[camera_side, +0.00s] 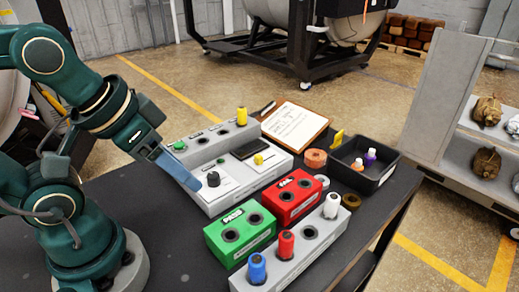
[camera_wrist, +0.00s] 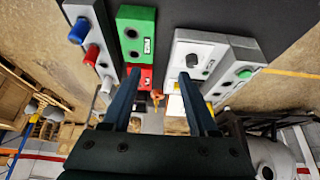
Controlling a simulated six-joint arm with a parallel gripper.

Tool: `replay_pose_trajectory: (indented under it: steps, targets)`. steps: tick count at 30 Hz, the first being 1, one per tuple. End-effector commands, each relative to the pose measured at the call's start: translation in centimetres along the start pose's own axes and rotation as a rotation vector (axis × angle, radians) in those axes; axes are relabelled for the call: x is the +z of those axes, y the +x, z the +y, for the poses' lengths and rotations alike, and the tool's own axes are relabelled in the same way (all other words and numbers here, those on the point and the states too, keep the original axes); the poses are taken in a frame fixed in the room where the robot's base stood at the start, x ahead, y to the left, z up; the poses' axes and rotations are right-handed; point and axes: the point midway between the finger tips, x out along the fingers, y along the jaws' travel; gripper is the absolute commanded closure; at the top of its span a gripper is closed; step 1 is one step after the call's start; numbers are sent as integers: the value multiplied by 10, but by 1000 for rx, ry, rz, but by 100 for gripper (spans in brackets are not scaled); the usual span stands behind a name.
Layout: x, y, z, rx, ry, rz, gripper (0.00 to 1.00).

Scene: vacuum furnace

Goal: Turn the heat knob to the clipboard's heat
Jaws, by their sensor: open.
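The black heat knob (camera_side: 213,179) stands on the front left of the light grey control panel (camera_side: 225,200). In the wrist view the knob (camera_wrist: 192,60) lies just beyond the right finger's tip. My gripper (camera_side: 190,181) is open and empty, to the left of the knob in the side view and apart from it. Its two blue fingers are spread wide in the wrist view (camera_wrist: 159,75). The clipboard (camera_side: 295,125) lies behind the panel with a white handwritten sheet, too small to read. The knob's pointer and scale cannot be made out.
A green block (camera_side: 240,233), a red block (camera_side: 292,197) and a grey rack (camera_side: 290,262) with coloured vials stand in front. A black tray (camera_side: 385,174) is at right.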

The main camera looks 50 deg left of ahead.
Motion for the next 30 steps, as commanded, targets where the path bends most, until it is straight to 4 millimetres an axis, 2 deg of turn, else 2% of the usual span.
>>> replay_pose_trajectory:
  steps: [4, 8, 14, 18, 22, 30]
  targets:
    - [0, -1, 0, -1, -30, -3, 34]
    - [-17, -7, -3, -13, -111, -10, 34]
    - [-45, 4, -17, -59, -265, -117, 34]
    - [-62, 23, -31, -100, -376, -212, 34]
    - [-71, 48, -47, -139, -464, -305, 34]
    - [-67, 90, -70, -182, -554, -453, 34]
